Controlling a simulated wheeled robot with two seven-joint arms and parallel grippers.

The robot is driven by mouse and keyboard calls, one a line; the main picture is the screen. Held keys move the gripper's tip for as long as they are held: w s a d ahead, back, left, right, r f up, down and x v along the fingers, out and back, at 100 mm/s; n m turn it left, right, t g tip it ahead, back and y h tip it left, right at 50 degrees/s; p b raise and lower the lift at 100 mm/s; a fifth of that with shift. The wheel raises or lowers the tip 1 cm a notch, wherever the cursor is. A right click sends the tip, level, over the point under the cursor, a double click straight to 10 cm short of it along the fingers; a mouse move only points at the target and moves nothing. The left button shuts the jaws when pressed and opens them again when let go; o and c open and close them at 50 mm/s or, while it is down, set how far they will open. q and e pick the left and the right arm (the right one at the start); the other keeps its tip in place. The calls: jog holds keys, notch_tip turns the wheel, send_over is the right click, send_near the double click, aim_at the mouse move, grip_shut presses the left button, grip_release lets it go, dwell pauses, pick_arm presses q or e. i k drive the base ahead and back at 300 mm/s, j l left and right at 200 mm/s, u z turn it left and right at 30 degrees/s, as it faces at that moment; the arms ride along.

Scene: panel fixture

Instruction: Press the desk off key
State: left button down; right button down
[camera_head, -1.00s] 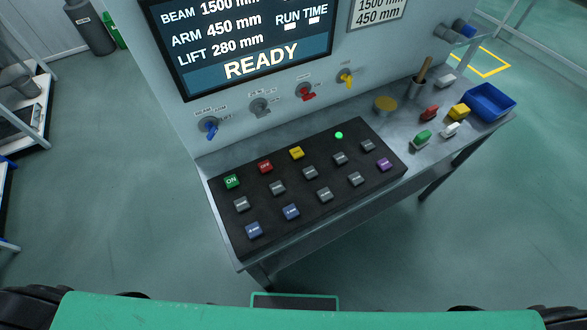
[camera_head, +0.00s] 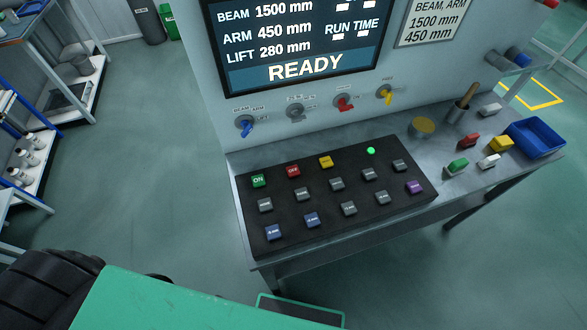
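The red OFF key (camera_head: 293,171) sits in the back row of the black key panel (camera_head: 330,222) on the desk. It lies between the green ON key (camera_head: 259,181) and a yellow key (camera_head: 326,162). Several grey keys, two blue keys and a purple key (camera_head: 414,187) fill the rest of the panel. A green lamp (camera_head: 371,151) glows at its back right. The screen (camera_head: 300,45) above reads READY. Neither of my grippers is in view.
The grey desk (camera_head: 470,165) holds a blue tray (camera_head: 535,138), a cup with a wooden handle (camera_head: 460,112), and loose coloured blocks at right. Knobs, including a red one (camera_head: 344,103), line the wall panel. Shelves (camera_head: 75,70) stand at left; the floor between is clear.

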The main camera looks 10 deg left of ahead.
aim_at(292, 171)
jog(key=u, duration=1.3)
jog(key=k+l, duration=0.1)
jog(key=l, duration=0.95)
jog(key=k+l, duration=0.15)
jog(key=l, duration=0.4)
